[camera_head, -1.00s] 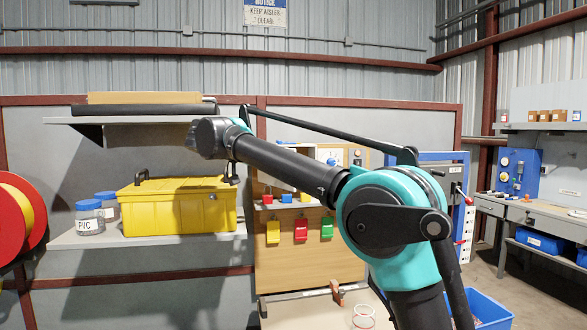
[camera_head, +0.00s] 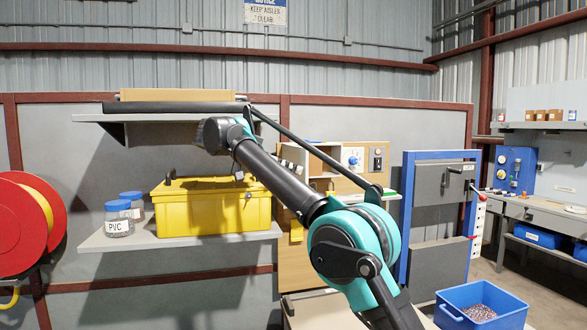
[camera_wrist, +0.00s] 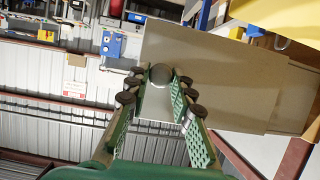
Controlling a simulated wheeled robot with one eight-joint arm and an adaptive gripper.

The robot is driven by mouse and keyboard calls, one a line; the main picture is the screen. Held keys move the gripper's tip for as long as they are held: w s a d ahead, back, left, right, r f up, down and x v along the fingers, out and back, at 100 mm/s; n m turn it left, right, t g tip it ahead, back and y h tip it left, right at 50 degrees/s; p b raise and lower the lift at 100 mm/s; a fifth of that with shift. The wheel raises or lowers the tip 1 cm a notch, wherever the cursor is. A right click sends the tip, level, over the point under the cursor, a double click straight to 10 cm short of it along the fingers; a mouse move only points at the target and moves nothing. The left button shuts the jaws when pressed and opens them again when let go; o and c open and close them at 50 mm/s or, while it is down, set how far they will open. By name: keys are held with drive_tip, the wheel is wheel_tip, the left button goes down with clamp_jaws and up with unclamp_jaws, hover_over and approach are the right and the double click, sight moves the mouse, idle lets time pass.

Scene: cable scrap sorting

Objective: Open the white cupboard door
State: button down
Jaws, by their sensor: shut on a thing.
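In the wrist view my gripper (camera_wrist: 158,80) has its two green, dark-padded fingers on either side of a round grey knob (camera_wrist: 160,73). It is shut on this knob. A broad pale panel (camera_wrist: 225,75), which looks like the cupboard door, lies behind and to the right of the fingers. In the head view my arm crosses the middle, and the gripper is mostly hidden behind it. A small wooden-sided cupboard unit (camera_head: 322,160) shows just behind the arm. How far its door stands open cannot be told there.
A yellow toolbox (camera_head: 210,208) and a PVC jar (camera_head: 118,220) stand on the shelf (camera_head: 150,241) at left. A red cable reel (camera_head: 22,222) is at far left. A blue-framed grey unit (camera_head: 440,205) and a blue bin (camera_head: 482,308) are at right.

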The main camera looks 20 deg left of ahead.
drive_tip(key=shift+f, duration=0.1)
drive_tip(key=c, duration=1.3)
unclamp_jaws()
drive_tip(key=shift+d, duration=0.15)
